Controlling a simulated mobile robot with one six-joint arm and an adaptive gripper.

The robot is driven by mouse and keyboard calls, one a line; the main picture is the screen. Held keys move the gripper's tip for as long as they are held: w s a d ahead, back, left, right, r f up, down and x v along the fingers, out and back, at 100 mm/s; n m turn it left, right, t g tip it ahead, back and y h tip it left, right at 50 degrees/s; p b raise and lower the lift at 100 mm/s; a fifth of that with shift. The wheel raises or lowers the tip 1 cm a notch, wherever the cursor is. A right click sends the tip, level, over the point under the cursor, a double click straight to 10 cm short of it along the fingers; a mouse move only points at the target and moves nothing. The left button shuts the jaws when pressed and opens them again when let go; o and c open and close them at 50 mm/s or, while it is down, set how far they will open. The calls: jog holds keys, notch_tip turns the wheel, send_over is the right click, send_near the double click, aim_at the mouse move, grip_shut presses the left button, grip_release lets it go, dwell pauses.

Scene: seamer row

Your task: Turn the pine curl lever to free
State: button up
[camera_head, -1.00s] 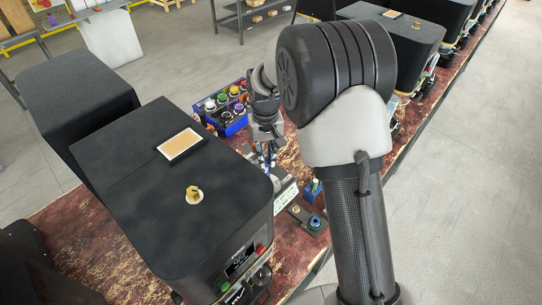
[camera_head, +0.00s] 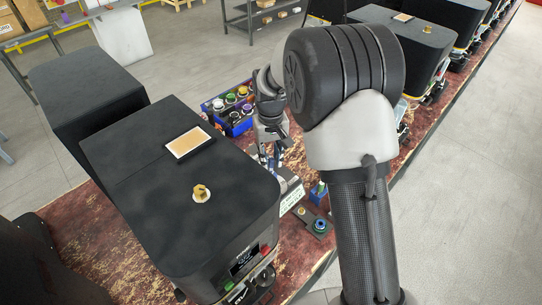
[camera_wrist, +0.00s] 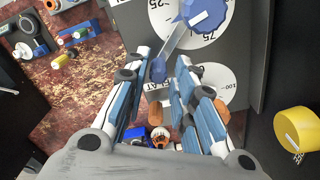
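In the wrist view, my gripper (camera_wrist: 163,62) has its two blue-padded fingers apart. Between the fingertips is the blue tip (camera_wrist: 158,71) of a lever with a grey rod. The rod runs up to a blue hub (camera_wrist: 206,14) on a white dial with numbers around it. I cannot tell whether either finger touches the lever. No label naming it as the pine curl lever is readable. In the head view, my gripper (camera_head: 272,152) is beside the near black machine (camera_head: 170,190), and the lever is hard to make out there.
A second white dial (camera_wrist: 215,84) lies below the first, partly behind the right finger. A yellow knob (camera_wrist: 295,129) is at the right. A blue tray (camera_head: 235,124) of coloured caps stands behind the gripper. A small fixture (camera_head: 318,225) is on the bench nearby.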

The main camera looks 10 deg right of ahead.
aim_at(271, 159)
jog(key=shift+o, duration=0.8)
notch_tip(271, 159, up, 12)
dwell(0.3)
jog(key=shift+d, duration=0.1)
